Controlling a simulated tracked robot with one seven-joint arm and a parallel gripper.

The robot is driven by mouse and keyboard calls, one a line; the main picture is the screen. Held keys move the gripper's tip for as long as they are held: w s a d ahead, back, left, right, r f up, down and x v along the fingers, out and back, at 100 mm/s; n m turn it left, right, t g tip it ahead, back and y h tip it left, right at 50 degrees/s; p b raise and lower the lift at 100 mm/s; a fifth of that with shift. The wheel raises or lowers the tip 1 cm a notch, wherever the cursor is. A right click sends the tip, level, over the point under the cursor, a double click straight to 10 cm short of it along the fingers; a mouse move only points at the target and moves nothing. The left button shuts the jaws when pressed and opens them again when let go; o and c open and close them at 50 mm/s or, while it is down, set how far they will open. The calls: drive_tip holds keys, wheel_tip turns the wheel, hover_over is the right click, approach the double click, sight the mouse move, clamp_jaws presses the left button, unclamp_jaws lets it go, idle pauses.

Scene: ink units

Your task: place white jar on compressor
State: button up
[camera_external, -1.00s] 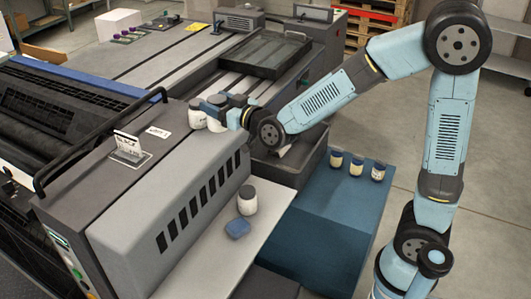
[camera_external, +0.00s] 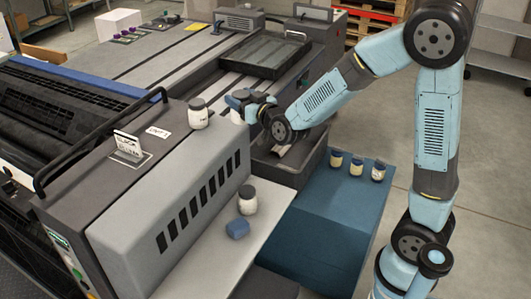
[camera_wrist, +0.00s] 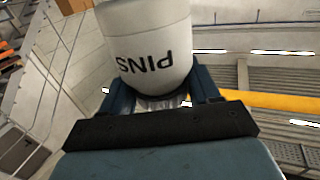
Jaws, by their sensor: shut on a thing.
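My gripper (camera_external: 243,104) is shut on a white jar (camera_external: 237,117), held near the far right end of the grey machine housing. In the wrist view the jar (camera_wrist: 150,45) fills the top middle, between the two fingers, with "PINS" printed upside down. In the external view my gripper hides much of the jar. A small grey vented unit (camera_external: 240,20) at the back of the machine may be the compressor; I cannot tell for sure.
Another dark-lidded white jar (camera_external: 198,118) stands on the housing top. Several small items stand on the blue cabinet (camera_external: 318,215) and rear deck. A black tray (camera_external: 265,52) lies behind my gripper.

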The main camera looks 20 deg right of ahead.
drive_tip(key=w+d+f+m+h, duration=0.25)
drive_tip(key=w+d+f, duration=0.3)
drive_tip(key=d, duration=0.55)
drive_tip(key=w+d+f+m+h, duration=0.2)
drive_tip(key=w+d+f+h, duration=0.25)
drive_tip(key=d+f, duration=0.4)
drive_tip(key=w+d+f+m+h, duration=0.3)
drive_tip(key=w+d+f, duration=0.2)
drive_tip(key=d, duration=0.8)
drive_tip(key=m+g+h, duration=0.1)
drive_tip(key=m+h, duration=0.2)
drive_tip(key=h, duration=0.3)
hover_over(325, 203)
wheel_tip(325, 203, down, 22)
drive_tip(key=shift+a+f, duration=0.1)
drive_tip(key=shift+f, duration=3.5)
drive_tip(key=shift+f, duration=0.1)
